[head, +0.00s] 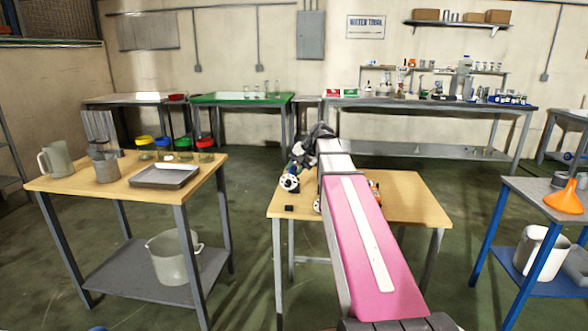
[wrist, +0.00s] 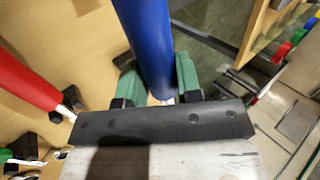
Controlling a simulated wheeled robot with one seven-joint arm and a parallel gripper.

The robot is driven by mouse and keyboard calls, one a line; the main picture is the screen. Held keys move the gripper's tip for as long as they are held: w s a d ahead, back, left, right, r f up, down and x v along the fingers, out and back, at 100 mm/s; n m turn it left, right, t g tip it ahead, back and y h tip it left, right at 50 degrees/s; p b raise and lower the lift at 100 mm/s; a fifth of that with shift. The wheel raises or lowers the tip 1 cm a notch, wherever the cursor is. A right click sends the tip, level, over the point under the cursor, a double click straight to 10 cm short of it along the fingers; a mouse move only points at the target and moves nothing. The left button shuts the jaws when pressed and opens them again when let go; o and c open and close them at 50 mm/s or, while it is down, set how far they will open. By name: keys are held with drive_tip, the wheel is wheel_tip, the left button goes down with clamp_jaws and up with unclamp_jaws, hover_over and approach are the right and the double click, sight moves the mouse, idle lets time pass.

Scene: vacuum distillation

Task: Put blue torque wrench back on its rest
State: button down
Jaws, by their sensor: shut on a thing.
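The blue torque wrench shows as a thick blue handle (wrist: 148,40) in the wrist view. My gripper (wrist: 157,82) is shut on it, with a green pad on each side of the handle. A red-handled tool (wrist: 25,80) lies to the left over the wooden table, with small black blocks (wrist: 55,117) near its end. I cannot tell which rest belongs to the blue wrench. In the head view, my pink and white arm reaches over the wooden table (head: 415,205) and hides much of it. The wrench is not clear there.
A small black block (head: 289,209) is at the wooden table's front left. To the left stands another table with jars (head: 184,150), a grey tray (head: 165,176) and a jug (head: 56,160). A blue-legged table with an orange funnel (head: 565,198) stands at right. Floor separates the tables.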

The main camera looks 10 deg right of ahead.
drive_tip(key=shift+f, duration=4.25)
drive_tip(key=c, duration=0.7)
unclamp_jaws()
